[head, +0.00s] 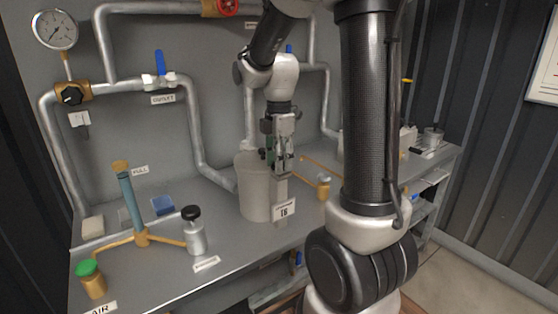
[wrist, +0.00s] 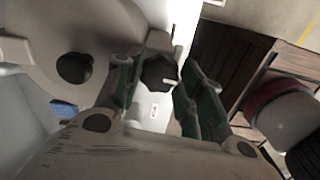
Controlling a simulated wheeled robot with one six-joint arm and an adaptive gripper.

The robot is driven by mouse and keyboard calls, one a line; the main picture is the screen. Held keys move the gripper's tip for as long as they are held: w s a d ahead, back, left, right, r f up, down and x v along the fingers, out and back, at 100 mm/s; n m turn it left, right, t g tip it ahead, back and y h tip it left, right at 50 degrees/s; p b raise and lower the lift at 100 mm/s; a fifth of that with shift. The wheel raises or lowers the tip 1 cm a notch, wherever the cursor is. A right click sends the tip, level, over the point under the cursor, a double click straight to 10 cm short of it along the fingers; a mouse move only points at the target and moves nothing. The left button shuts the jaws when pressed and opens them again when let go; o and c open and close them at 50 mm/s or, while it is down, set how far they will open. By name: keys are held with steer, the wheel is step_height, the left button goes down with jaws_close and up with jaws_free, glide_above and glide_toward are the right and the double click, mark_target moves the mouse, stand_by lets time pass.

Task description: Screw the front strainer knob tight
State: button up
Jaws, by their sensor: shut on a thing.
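The strainer is a pale, wide cylinder (head: 254,192) on the bench, and its round lid (wrist: 50,35) fills the upper left of the wrist view. My gripper (head: 279,166) points down at the strainer's front right edge. In the wrist view its green pads stand on both sides of a dark lobed knob (wrist: 158,74), the front strainer knob, and are shut on it. My gripper hides this knob in the head view. A second dark knob (wrist: 75,68) sits on the lid, clear of the fingers. How far the front knob is screwed in cannot be told.
A labelled plate (head: 284,209) stands before the strainer. Grey pipes with a blue-handled outlet valve (head: 159,66) run behind. On the left are a blue column (head: 128,193) and a black-topped canister (head: 194,237). A brass-necked fitting (head: 323,188) stands right of the strainer.

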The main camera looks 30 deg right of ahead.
steer(key=m, duration=2.3)
steer(key=shift+m, duration=0.3)
steer(key=m, duration=0.3)
steer(key=shift+w+m, duration=0.1)
steer(key=shift+m, duration=2.1)
